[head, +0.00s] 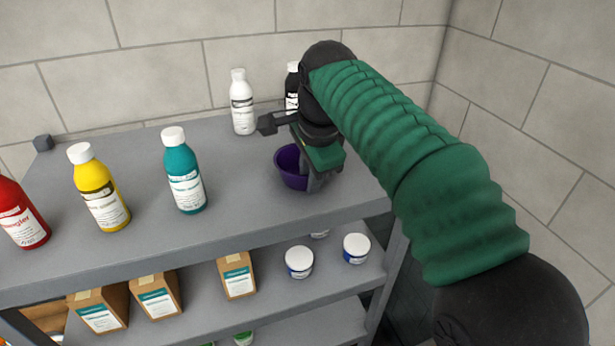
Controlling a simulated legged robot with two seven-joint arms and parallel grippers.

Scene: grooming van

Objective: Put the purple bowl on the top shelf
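The purple bowl (291,169) is at the right part of the grey top shelf (240,201). It looks upright and at the level of the shelf surface; I cannot tell whether its base touches. My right gripper (312,182) points down at the bowl's right side, with a finger against or just in front of its wall. The hand covers the bowl's right rim, so whether the fingers are closed on it is hidden. My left gripper is out of view.
On the top shelf stand a white bottle (242,103), a black bottle (292,88) partly behind my arm, a teal bottle (184,173), a yellow bottle (99,190) and a red bottle (20,215). Brown packages (157,296) and white jars (299,262) sit below. A wall stands behind.

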